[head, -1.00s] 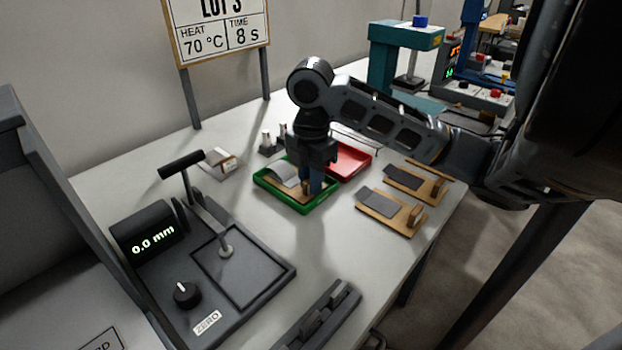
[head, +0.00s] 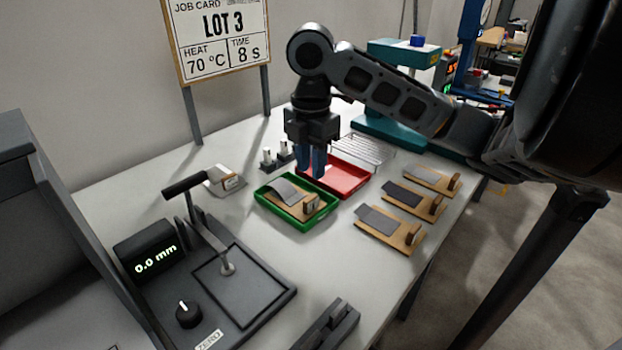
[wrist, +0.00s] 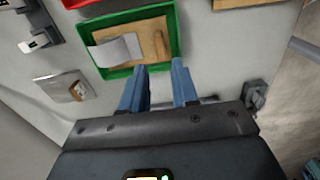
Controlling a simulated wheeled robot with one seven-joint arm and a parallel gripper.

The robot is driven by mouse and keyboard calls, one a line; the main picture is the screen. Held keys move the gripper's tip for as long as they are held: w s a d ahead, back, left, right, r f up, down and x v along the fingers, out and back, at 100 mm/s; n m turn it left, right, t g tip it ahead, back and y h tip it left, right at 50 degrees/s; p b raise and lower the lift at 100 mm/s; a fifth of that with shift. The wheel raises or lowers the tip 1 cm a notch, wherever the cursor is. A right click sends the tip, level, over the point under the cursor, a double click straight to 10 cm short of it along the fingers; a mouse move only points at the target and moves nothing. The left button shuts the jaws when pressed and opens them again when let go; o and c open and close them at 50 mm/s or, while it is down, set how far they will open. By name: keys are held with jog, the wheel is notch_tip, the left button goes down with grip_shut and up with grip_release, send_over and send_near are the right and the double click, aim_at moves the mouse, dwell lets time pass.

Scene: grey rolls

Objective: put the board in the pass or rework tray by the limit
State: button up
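A wooden board (head: 313,208) with a curled grey sheet (head: 286,190) and an upright wooden block lies in the green tray (head: 271,211). The same board (wrist: 147,32) shows in the green tray in the wrist view. The red tray (head: 355,189) stands just behind and is empty where visible. My gripper (head: 313,172) is above the trays, near where green and red meet. Its blue fingers are apart with nothing between them in the wrist view (wrist: 159,68). The gauge (head: 205,270) at front left reads 0.0 mm.
Several boards with grey sheets (head: 390,222) lie at the right of the table. A small light plate with a block (head: 226,180) lies left of the green tray. A wire rack (head: 362,148) and teal press (head: 385,125) stand behind. The job card (head: 222,42) reads LOT 3, 70 °C, 8 s.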

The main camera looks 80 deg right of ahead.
jog(key=shift+r, duration=1.55)
jog(key=shift+s, duration=0.1)
